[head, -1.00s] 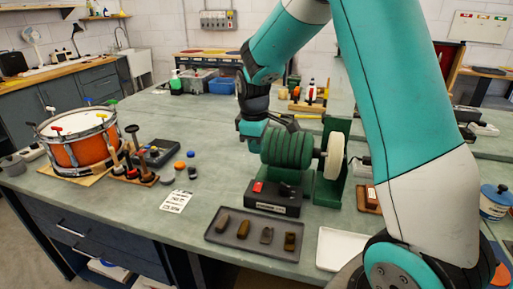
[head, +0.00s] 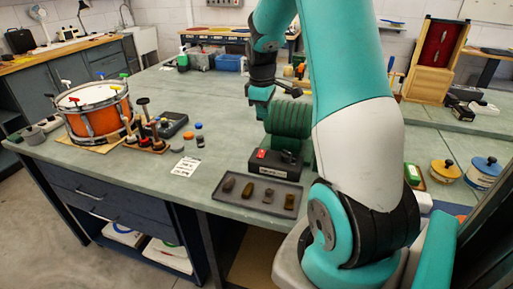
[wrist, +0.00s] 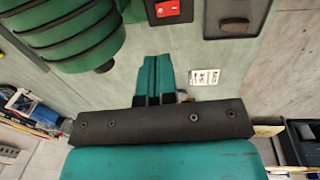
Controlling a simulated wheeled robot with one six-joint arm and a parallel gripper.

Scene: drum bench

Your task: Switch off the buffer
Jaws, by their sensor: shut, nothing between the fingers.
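The buffer (head: 290,118) is a green ribbed motor on the bench, partly hidden by my arm. In front of it is a black switch box (head: 275,165) with a red switch (head: 261,154) on top. The wrist view shows the red switch (wrist: 168,8) at the top edge and the ribbed motor (wrist: 75,35) at upper left. My gripper (head: 259,95) is beside the motor, to its upper left in the head view. In the wrist view its green fingers (wrist: 157,62) are together and empty, apart from the switch in the picture.
A dark tray (head: 245,193) with several brown bars lies in front of the switch box. A printed card (head: 186,166) lies to the left. Farther left are a mallet stand (head: 148,146) and an orange drum (head: 97,118).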

